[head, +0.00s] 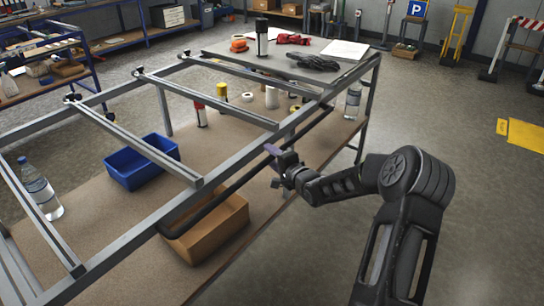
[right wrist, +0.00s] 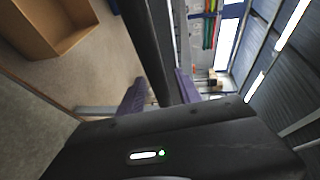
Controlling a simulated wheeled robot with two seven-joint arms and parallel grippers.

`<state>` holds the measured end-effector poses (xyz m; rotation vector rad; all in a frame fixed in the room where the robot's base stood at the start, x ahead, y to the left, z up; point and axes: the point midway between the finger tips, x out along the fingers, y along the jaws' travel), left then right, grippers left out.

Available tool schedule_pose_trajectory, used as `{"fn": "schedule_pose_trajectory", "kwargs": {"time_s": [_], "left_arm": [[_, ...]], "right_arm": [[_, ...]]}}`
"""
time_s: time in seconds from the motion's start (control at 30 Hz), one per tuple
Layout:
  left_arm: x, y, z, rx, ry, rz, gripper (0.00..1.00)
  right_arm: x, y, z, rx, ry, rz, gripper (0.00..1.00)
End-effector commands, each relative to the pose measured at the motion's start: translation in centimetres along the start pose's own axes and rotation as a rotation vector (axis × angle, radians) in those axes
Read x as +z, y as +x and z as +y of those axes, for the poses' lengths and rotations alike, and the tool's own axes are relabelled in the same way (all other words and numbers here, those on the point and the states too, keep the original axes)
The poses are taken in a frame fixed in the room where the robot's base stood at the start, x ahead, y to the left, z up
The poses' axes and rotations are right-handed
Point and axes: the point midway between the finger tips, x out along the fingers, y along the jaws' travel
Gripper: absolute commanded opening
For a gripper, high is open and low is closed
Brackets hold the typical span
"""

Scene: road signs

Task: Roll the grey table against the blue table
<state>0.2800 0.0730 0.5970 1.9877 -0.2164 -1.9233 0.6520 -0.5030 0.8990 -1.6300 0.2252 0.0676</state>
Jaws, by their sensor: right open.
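The grey table (head: 110,248) is a metal frame with open crossbars on top and a brown lower shelf, filling the left and middle of the head view. A black handle bar (head: 218,198) runs along its near side. My right gripper (head: 274,166) is at this side, open; in the right wrist view the black bar (right wrist: 146,45) passes between its two purple fingers, and I cannot tell whether they touch it. A blue-framed table (head: 93,72) stands at the far left, apart from the grey table. My left gripper is not in view.
The lower shelf carries a blue bin (head: 140,162), a cardboard box (head: 212,228), bottles and rolls. Black and red gloves lie on the grey table's far end. Blue benches (head: 135,40) line the back. Floor at right is clear up to a yellow floor sign (head: 523,134).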

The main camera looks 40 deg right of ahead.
Motion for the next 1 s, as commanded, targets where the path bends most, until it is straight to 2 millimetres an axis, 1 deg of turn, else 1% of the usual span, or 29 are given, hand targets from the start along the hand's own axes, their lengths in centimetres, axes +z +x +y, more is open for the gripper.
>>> {"fn": "schedule_pose_trajectory", "kwargs": {"time_s": [0.23, 0.73, 1.0], "left_arm": [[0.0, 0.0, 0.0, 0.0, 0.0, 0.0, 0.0], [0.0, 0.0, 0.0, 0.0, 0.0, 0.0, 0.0], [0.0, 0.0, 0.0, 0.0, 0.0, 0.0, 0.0]], "right_arm": [[-0.02, 0.07, 0.02, 0.0, 0.0, 0.0, 0.41], [-0.04, 0.04, 0.03, 0.001, 0.0, 0.0, 0.0], [-0.04, 0.04, 0.05, 0.001, 0.0, 0.0, 0.0]]}}
